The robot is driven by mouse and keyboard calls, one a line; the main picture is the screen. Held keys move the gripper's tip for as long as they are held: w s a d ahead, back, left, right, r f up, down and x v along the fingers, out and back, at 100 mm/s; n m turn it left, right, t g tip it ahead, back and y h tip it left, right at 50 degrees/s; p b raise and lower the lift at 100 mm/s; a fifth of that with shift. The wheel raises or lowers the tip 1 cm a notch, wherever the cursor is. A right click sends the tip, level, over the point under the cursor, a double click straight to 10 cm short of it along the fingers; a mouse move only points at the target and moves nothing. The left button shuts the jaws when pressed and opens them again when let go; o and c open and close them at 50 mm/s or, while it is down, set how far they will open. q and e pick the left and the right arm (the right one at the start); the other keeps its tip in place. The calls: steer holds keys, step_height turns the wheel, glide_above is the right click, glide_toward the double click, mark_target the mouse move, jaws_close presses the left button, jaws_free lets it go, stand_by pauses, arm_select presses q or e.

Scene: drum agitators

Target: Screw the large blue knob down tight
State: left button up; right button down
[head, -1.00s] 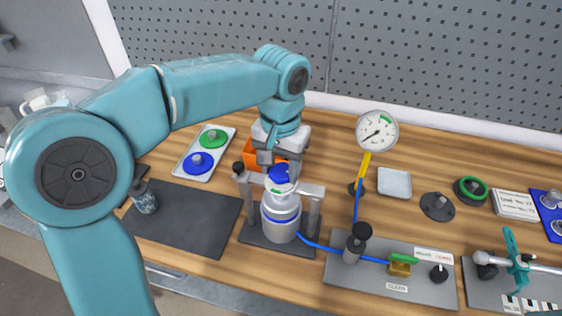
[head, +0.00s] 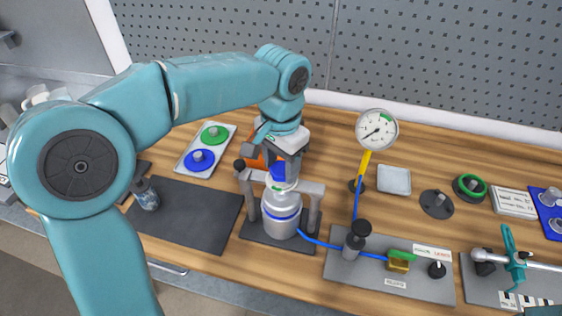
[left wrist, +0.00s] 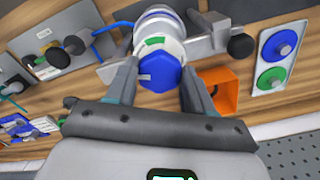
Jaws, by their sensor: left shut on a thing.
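The large blue knob (head: 278,172) sits on top of the white and grey drum (head: 281,206), which stands upright in a grey clamp frame (head: 312,208) on a dark base. In the left wrist view the knob (left wrist: 160,73) is faceted and lies between the two fingers. My left gripper (head: 280,168) points down from above and is shut on the knob; its fingers (left wrist: 158,80) flank the knob on both sides. The gripper partly hides the knob in the head view. My right gripper is not in view.
A tray (head: 183,163) with green and blue lids and an orange bin (head: 254,160) stand behind and left. A dark mat (head: 190,213) lies left. A gauge (head: 376,130) and a valve plate (head: 375,272) stand right, with a blue hose running from the drum.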

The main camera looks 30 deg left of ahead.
mark_target(281, 169)
arm_select(q)
steer(key=shift+w+r, duration=0.1)
steer(key=shift+r, duration=0.1)
steer(key=o, duration=0.8)
steer(key=shift+o, duration=1.2)
steer(key=shift+f, duration=0.1)
steer(key=shift+r, duration=0.25)
step_height(281, 169, up, 16)
steer(key=p, duration=0.1)
steer(key=shift+p, duration=0.35)
steer(key=shift+f, duration=0.1)
